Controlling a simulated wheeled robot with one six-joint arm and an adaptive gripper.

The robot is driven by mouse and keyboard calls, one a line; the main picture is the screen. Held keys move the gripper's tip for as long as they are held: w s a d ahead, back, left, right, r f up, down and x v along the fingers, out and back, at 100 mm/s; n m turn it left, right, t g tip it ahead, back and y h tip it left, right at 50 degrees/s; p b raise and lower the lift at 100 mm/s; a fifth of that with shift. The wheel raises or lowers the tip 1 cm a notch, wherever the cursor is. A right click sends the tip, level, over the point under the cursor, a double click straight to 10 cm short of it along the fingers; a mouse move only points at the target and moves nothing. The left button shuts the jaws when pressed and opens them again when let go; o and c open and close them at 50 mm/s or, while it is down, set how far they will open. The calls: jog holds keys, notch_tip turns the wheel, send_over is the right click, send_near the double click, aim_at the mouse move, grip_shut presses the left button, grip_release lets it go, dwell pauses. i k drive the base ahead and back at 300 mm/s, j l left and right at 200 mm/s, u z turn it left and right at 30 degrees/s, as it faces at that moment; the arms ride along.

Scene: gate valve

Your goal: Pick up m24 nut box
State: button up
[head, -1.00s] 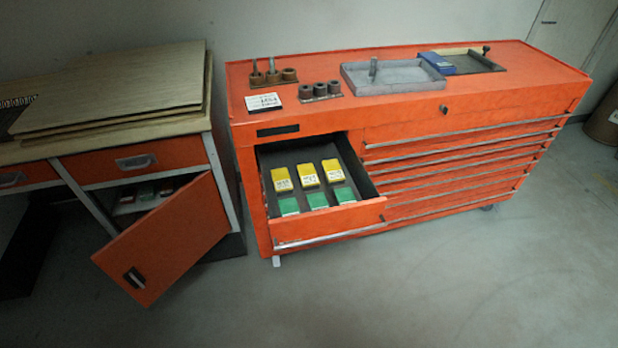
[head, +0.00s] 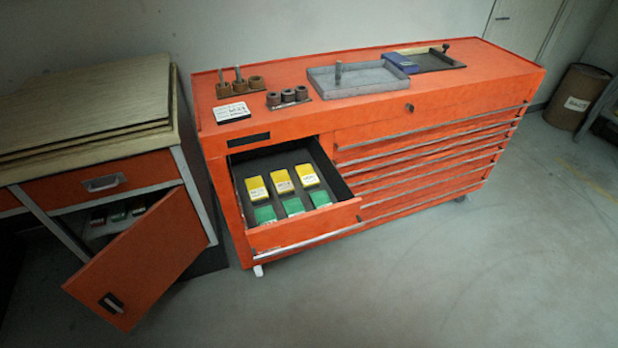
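An open drawer (head: 312,226) at the left end of the orange tool cabinet (head: 425,188) holds several small boxes in two rows. Three yellow boxes with white labels lie in the back row: left (head: 256,189), middle (head: 282,182) and right (head: 306,176). Green boxes lie in the front row: left (head: 264,214), middle (head: 293,206) and right (head: 320,198). The label print is too small to read, so I cannot tell which one is the m24 nut box. My gripper is not in view.
A workbench (head: 75,120) stands at the left with its orange door (head: 145,262) swung open; more small boxes (head: 118,212) sit inside. A grey tray (head: 360,78) and metal parts lie on the cabinet top. The floor (head: 430,285) in front is clear. A barrel (head: 577,97) stands far right.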

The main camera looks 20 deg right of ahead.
aim_at(283, 184)
jog(key=i+j+u, duration=0.2)
jog(key=j+u, duration=0.15)
jog(key=i+j+u, duration=0.55)
jog(key=u, duration=0.15)
jog(key=j, duration=0.1)
